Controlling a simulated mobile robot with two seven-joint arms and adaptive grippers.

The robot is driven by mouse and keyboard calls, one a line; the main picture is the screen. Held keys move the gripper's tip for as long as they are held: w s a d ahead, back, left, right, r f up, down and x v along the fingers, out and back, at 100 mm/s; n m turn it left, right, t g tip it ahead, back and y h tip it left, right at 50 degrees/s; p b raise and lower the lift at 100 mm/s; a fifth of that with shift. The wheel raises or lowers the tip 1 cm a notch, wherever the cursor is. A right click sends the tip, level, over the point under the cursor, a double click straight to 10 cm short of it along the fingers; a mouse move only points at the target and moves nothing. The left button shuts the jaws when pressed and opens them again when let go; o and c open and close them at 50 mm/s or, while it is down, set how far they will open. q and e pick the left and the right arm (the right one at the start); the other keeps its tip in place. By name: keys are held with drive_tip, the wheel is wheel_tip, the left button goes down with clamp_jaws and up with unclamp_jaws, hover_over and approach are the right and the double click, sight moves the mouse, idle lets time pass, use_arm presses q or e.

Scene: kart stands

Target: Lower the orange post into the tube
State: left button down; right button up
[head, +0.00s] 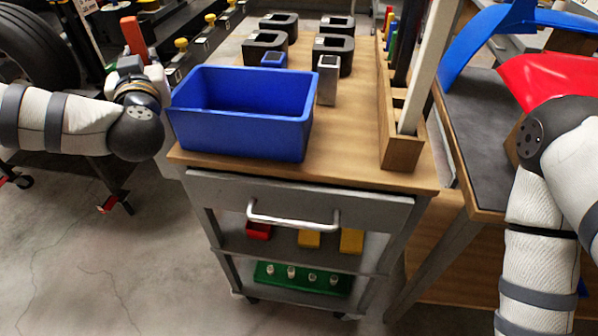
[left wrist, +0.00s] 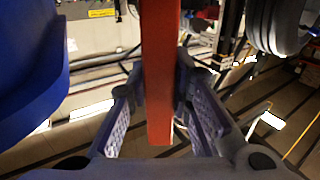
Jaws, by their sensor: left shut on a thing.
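The orange post (head: 134,35) stands roughly upright in my left gripper (head: 130,66), left of the blue bin and above the dark frame of the kart stand. In the left wrist view the post (left wrist: 160,75) runs between the two finger pads of my left gripper (left wrist: 158,105), which is shut on it. Its end shows clear of any tube there. I cannot tell for sure which part is the tube; dark stand rails with yellow knobs (head: 181,45) lie just right of the gripper. My right gripper is out of view; only its arm shows at the right.
A blue bin (head: 240,135) stands on the wooden cart top (head: 350,150), close to my left arm. A short grey block (head: 328,82) and several black holders (head: 265,45) stand behind it. A tire (head: 40,40) is at far left. A red panel (head: 550,80) lies at right.

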use_arm(q)
drive_tip(key=shift+f, duration=1)
idle(0.5)
drive_tip(key=c, duration=1.4)
unclamp_jaws()
drive_tip(key=shift+o, duration=0.2)
